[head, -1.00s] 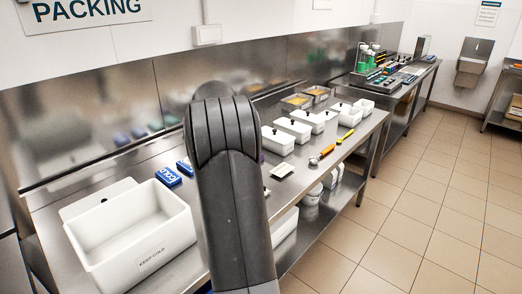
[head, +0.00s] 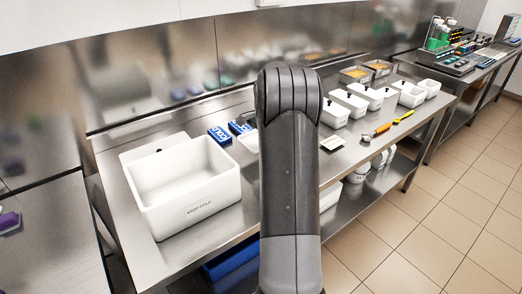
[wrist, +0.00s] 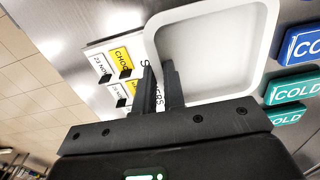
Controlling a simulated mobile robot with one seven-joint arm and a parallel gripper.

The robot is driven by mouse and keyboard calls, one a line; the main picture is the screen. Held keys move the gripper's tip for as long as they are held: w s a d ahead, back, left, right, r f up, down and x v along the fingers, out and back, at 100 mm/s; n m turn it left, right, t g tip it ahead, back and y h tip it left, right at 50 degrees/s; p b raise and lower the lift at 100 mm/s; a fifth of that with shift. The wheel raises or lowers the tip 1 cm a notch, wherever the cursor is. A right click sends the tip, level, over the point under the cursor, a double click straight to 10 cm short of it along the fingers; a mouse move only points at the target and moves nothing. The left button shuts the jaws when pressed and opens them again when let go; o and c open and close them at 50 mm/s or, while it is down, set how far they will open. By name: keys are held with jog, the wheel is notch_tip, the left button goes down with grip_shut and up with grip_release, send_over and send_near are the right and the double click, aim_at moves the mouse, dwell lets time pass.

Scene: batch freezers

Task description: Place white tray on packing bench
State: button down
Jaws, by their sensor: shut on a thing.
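The white tray (wrist: 212,48), a shallow rounded rectangle, fills the upper middle of the wrist view. My gripper (wrist: 160,75) is shut on its near left rim, with the fingers close together at the wall. The steel packing bench (head: 180,255) runs along the wall in the head view. In the head view my arm hides the gripper and most of the area behind it. A white edge (head: 247,142) shows just left of the arm; I cannot tell if it is the tray. Whether the tray touches the bench is unclear.
A large white KEEP COLD box (head: 190,190) stands at the bench's left end, near blue COLD packs (head: 220,134). Teal packs (wrist: 290,88) lie beside the tray. Yellow and white label cards (wrist: 121,60) lie left of it.

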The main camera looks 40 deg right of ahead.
aim_at(254, 147)
jog(key=w+a+f, duration=0.1)
jog(key=w, duration=0.1)
jog(key=w+a+f, duration=0.1)
jog(key=shift+w+a+f, duration=0.15)
jog(key=shift+w+f, duration=0.15)
jog(key=shift+w, duration=0.1)
jog(key=shift+f, duration=2)
jog(key=c, duration=1.5)
grip_release()
